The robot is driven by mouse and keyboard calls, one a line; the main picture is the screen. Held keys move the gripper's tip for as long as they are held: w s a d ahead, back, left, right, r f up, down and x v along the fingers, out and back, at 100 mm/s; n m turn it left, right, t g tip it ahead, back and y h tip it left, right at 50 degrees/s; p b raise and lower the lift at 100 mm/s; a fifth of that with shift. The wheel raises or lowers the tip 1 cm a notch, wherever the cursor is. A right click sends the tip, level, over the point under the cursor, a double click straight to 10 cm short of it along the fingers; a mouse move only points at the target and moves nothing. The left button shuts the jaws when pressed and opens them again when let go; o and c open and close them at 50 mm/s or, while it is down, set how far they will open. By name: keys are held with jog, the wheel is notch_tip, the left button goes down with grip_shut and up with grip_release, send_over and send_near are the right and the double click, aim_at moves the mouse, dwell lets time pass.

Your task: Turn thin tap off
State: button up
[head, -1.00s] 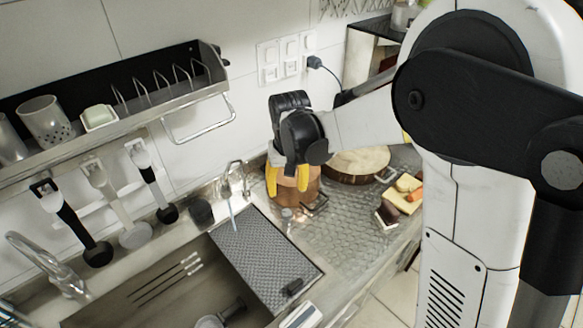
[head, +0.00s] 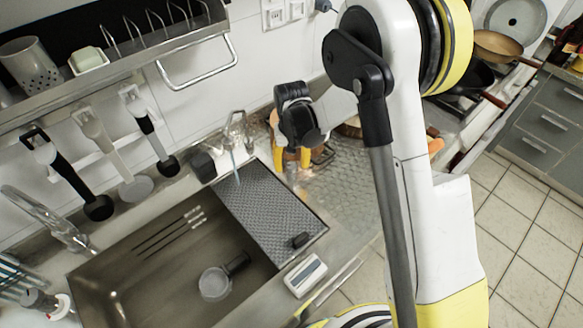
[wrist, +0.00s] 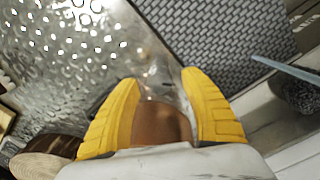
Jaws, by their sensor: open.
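The thin tap (head: 236,128) is a slim, curved metal spout at the back edge of the sink, and a thin bluish stream of water (head: 236,166) runs from it. The stream also shows at the right of the wrist view (wrist: 285,68). My gripper (head: 293,162) points down to the right of the tap, apart from the spout. Its yellow fingers are spread in the wrist view (wrist: 160,79). A brown object (wrist: 160,125) shows between them; I cannot tell whether they touch it. A shiny metal part lies beyond it, unclear in shape. The tap's handle is not clearly visible.
A grey perforated drain mat (head: 262,210) covers the right part of the sink (head: 150,275). A larger tap (head: 45,215) stands at the left. Hanging utensils (head: 95,180) and a metal rack (head: 140,50) line the wall. A textured metal worktop (head: 345,185) lies right of the sink.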

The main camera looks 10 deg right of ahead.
jog(key=shift+f, duration=0.25)
grip_shut()
jog(key=shift+m, duration=0.4)
jog(key=m, duration=0.3)
jog(key=shift+b, duration=0.4)
jog(key=shift+m, duration=2.5)
jog(key=shift+d, duration=0.1)
